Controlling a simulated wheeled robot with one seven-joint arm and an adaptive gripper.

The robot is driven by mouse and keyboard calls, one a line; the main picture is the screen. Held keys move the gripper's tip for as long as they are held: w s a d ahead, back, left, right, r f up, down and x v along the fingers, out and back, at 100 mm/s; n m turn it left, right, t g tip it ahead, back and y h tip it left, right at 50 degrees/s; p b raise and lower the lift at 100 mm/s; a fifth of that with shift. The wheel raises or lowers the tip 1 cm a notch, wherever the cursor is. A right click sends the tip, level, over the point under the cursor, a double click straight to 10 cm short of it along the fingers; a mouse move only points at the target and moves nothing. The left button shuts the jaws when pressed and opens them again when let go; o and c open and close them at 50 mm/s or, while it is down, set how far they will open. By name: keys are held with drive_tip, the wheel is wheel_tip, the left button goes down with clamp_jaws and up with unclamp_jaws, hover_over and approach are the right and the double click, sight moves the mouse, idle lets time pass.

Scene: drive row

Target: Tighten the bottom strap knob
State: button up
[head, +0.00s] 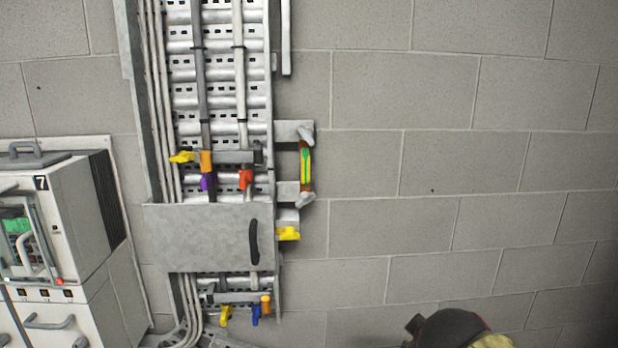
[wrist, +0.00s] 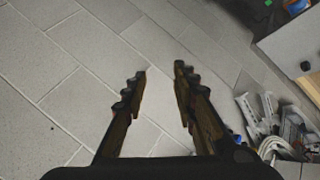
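A vertical cable ladder (head: 221,112) is fixed to the wall in the head view. Its lower strap bar (head: 240,298) crosses two cables below a grey cover plate. On this bar are a yellow knob (head: 226,314), a blue knob (head: 256,313) and an orange knob (head: 266,304). I cannot tell which is the strap knob or how tight it is. An upper strap bar (head: 235,157) carries yellow, orange, purple and red parts. My gripper (wrist: 159,74) is open and empty in the wrist view, apart from the ladder, with pale blocks beyond its fingers.
The grey cover plate (head: 200,238) with a black handle stands just above the lower bar. A bracket with a yellow-green bar (head: 305,168) juts out right of the ladder. A white cabinet (head: 62,220) stands at left. The block wall (head: 450,160) at right is bare.

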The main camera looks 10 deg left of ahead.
drive_tip(key=w+a+r+n+t+y+p, duration=0.2)
drive_tip(key=w+a+r+n+t+p, duration=0.1)
drive_tip(key=w+a+r+n, duration=0.5)
drive_tip(key=n+t+y, duration=0.1)
drive_tip(key=n+y, duration=0.6)
drive_tip(key=n, duration=0.6)
approach(308, 201)
drive_tip(key=w, duration=0.1)
drive_tip(key=shift+a+x, duration=0.2)
drive_tip(key=shift+x, duration=4.2)
drive_tip(key=shift+s+f, duration=0.1)
drive_tip(key=shift+s, duration=0.1)
clamp_jaws()
